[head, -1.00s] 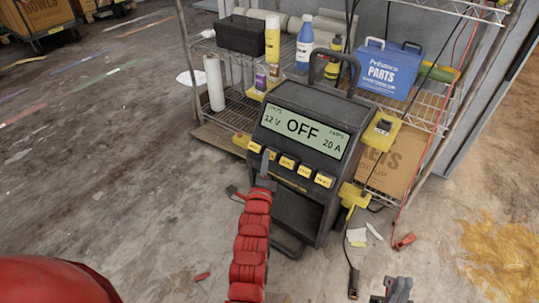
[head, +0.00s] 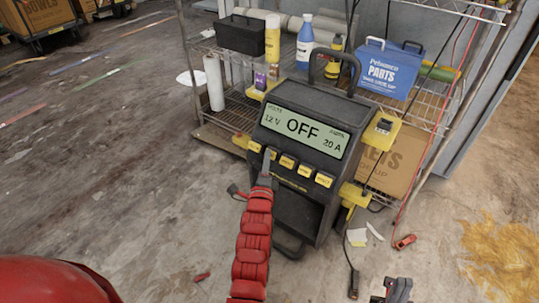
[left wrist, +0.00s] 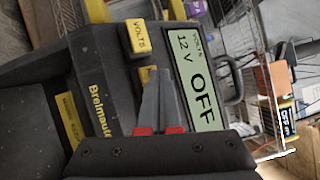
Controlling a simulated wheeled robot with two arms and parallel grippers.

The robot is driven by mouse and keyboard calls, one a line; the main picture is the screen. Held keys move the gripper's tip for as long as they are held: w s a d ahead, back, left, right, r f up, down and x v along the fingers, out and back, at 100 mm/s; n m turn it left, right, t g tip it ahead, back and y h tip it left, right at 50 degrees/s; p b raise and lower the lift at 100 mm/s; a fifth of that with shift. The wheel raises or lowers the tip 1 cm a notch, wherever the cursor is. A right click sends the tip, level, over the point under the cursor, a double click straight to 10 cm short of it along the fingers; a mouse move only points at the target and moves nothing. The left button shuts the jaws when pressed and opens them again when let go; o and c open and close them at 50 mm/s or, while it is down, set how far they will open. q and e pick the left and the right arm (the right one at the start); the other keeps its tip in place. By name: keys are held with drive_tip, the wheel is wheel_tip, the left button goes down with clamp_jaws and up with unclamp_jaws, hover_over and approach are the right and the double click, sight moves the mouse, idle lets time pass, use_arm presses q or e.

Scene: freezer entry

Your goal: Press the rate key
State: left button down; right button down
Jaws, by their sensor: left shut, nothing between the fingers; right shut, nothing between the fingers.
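The dark charger (head: 312,108) stands upright with a lit display (head: 300,130) reading OFF, 12 V and 20 A. A row of yellow keys runs below the display; in the head view their labels are too small to read, so I cannot tell which is the rate key. My left gripper (head: 266,156) is shut and empty, its tips at the left part of the row. In the left wrist view its tips (left wrist: 165,76) partly cover a key (left wrist: 148,74) beside the VOLTS key (left wrist: 137,37); contact is unclear. My right gripper (head: 398,288) is shut and empty at the bottom edge.
A wire shelf (head: 237,88) behind the charger holds bottles and a blue parts box (head: 390,70). Yellow clamp holders with cables hang on the charger's right side. A red clamp (head: 404,242) lies on the floor. The floor at left is mostly clear.

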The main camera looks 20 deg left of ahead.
use_arm(q)
drive_tip(key=shift+w+f, duration=0.15)
idle(0.4)
drive_tip(key=shift+s+a+r+p, duration=0.2)
drive_tip(key=shift+s+r+p, duration=0.2)
drive_tip(key=shift+s+p, duration=0.35)
drive_tip(key=s+r+p, duration=0.1)
drive_tip(key=s+a+r+p, duration=0.1)
drive_tip(key=s+p, duration=0.1)
drive_tip(key=s, duration=0.1)
drive_tip(key=shift+a+r+p, duration=0.25)
drive_tip(key=shift+r+p, duration=0.15)
idle(0.6)
